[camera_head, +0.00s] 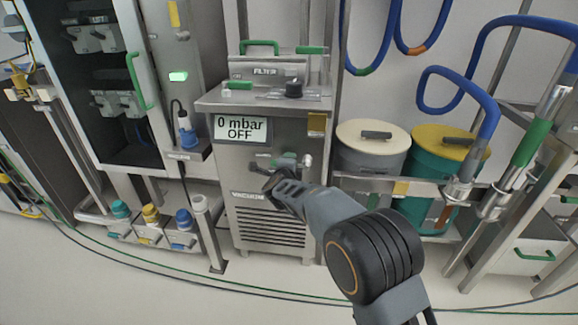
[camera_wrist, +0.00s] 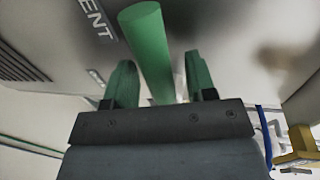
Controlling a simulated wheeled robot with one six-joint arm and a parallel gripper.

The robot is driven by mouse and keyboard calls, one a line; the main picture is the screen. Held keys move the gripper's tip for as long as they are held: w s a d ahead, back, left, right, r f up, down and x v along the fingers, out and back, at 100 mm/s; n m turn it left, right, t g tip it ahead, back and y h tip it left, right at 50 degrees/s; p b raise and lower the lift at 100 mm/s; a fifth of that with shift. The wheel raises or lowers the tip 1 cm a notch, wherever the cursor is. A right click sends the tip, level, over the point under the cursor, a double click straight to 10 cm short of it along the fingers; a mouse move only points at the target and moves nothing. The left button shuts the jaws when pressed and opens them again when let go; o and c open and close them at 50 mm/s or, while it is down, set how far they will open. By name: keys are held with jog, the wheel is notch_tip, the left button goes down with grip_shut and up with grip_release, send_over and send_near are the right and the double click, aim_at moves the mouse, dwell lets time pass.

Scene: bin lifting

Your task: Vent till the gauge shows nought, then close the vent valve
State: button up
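The vacuum unit (camera_head: 273,215) has a display (camera_head: 241,129) that reads "0 mbar OFF". The vent valve's green handle (camera_head: 285,161) is on the unit's front, partly hidden by my gripper (camera_head: 270,180). In the wrist view the green handle (camera_wrist: 151,45) is a thick bar that runs down between my gripper's green fingers (camera_wrist: 160,82), beside lettering that ends in "ENT". The fingers stand apart, with a narrow gap on each side of the bar. I cannot tell whether they touch it. The valve's exact angle is unclear.
A filter housing (camera_head: 268,69) with green handles and a black knob (camera_head: 294,88) top the unit. A cream-lidded bin (camera_head: 371,160) and a yellow-lidded green bin (camera_head: 441,165) stand to the right. Cables cross the floor in front. A grey post (camera_head: 208,235) stands left.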

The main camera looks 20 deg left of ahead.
jog(key=p+v, duration=0.3)
jog(key=v, duration=1)
jog(key=shift+s, duration=0.35)
jog(key=shift+r, duration=0.2)
